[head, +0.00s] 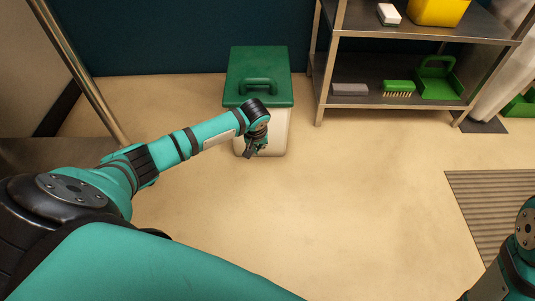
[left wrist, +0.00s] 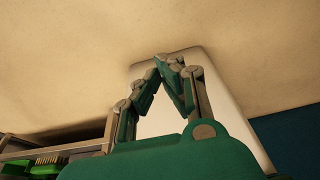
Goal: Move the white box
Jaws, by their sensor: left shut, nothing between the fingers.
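The white box (head: 270,139) stands upright on the floor against the dark wall, with a green lid (head: 241,67) and a handle on top. My left gripper (head: 252,154) hangs low in front of the box's front side and hides part of it. In the left wrist view the white body (left wrist: 205,62) shows behind the fingers, with the green lid (left wrist: 150,160) at the bottom. The fingertips of my left gripper (left wrist: 163,62) are together with nothing between them. I cannot tell whether they touch the box. My right gripper is out of view; only part of its arm shows.
A metal shelf rack (head: 400,101) stands right of the box, holding a green brush (head: 398,87), a green dustpan (head: 437,82), a grey block (head: 350,89), a small white item (head: 389,14) and a yellow bin (head: 440,10). A ribbed mat (head: 490,205) lies right. The middle floor is clear.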

